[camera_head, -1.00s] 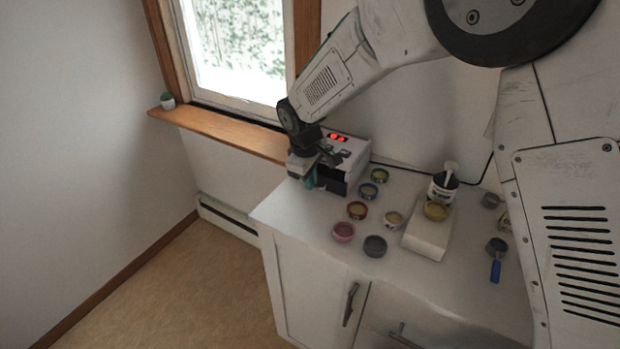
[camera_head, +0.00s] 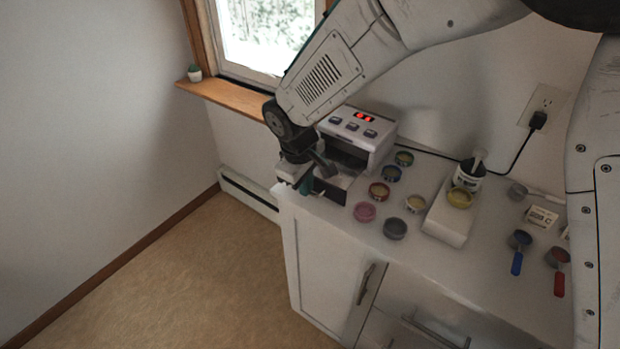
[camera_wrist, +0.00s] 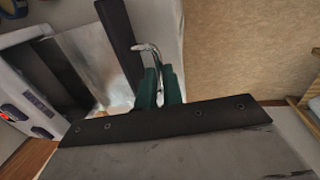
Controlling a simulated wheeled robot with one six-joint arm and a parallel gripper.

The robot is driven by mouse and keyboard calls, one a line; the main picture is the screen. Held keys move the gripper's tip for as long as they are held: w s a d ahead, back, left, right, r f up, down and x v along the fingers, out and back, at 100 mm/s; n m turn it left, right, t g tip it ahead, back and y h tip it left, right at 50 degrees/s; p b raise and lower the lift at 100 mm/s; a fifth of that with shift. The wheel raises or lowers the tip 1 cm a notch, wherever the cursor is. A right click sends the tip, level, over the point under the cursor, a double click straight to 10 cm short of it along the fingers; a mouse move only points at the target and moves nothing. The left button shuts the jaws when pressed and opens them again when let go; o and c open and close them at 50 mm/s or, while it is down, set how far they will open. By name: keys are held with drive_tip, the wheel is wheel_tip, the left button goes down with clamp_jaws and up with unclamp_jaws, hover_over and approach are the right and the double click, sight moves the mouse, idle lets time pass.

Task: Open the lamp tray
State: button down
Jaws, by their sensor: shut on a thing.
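The lamp (camera_head: 372,139) is a white box with red lit digits and buttons, at the back left of the counter. Its tray (camera_head: 343,179) is slid out of the dark front opening, with a dark front panel (camera_head: 333,194). In the wrist view the shiny metal tray floor (camera_wrist: 95,60) lies between the lamp (camera_wrist: 22,108) and the upright dark panel (camera_wrist: 117,32). My gripper (camera_head: 304,187) is in front of the panel. In the wrist view its green fingertips (camera_wrist: 159,84) are shut on the thin curved tray handle (camera_wrist: 150,50). The fingers hide part of the handle.
Several small round jars (camera_head: 365,211) stand right of the tray. A white scale-like block (camera_head: 448,222) with a yellow jar, a mortar (camera_head: 469,175) and blue (camera_head: 517,258) and red scoops lie further right. The floor (camera_head: 190,290) left of the cabinet is clear.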

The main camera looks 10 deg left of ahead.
drive_tip(key=c, duration=1.5)
unclamp_jaws()
drive_tip(key=shift+r, duration=0.15)
drive_tip(key=r, duration=0.5)
drive_tip(key=s+r, duration=0.1)
drive_tip(key=r, duration=0.1)
drive_tip(key=shift+s+a+r, duration=0.1)
drive_tip(key=shift+a+r, duration=0.15)
drive_tip(key=s+d+r+m, duration=0.4)
drive_tip(key=s+d, duration=0.3)
drive_tip(key=d, duration=0.6)
drive_tip(key=s+d+r+m, duration=0.4)
drive_tip(key=s+d, duration=0.3)
drive_tip(key=d, duration=0.7)
drive_tip(key=s+d+r+m, duration=0.4)
drive_tip(key=s+d, duration=0.4)
drive_tip(key=d, duration=0.5)
drive_tip(key=shift+d+m+y, duration=0.4)
drive_tip(key=shift+m, duration=0.5)
